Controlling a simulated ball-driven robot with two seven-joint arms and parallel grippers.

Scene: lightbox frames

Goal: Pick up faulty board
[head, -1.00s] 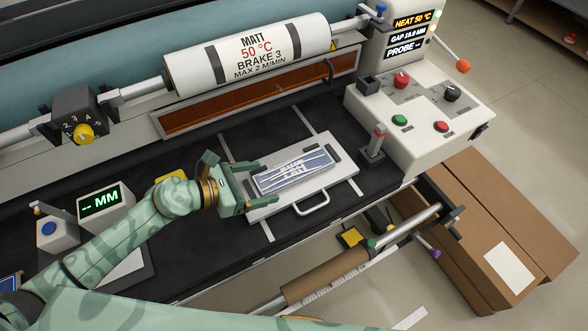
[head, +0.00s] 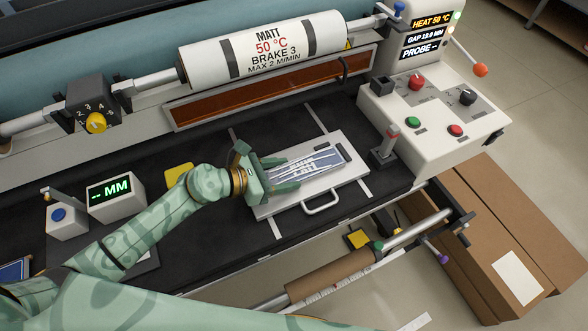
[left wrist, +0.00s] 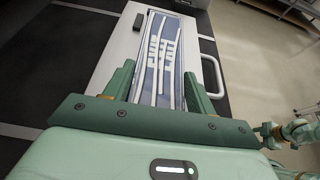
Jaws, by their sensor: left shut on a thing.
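The faulty board (head: 318,163), a flat blue panel with white stripes and lettering, lies on a white carrier plate (head: 357,171) with a loop handle at its front edge. My left gripper (head: 282,174) is shut across the board's near-left end, one finger along each long side. In the left wrist view the board (left wrist: 160,60) runs away between the two fingers (left wrist: 160,90), still over the plate. My right gripper (left wrist: 272,133) appears small at the right of the left wrist view; its jaws are too small to read.
A control box (head: 435,110) with knobs and buttons stands right of the plate. A large white roller (head: 262,48) spans the back. A gauge (head: 116,195) reading "-- MM" sits at left. Cardboard boxes (head: 480,220) stand on the floor at right.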

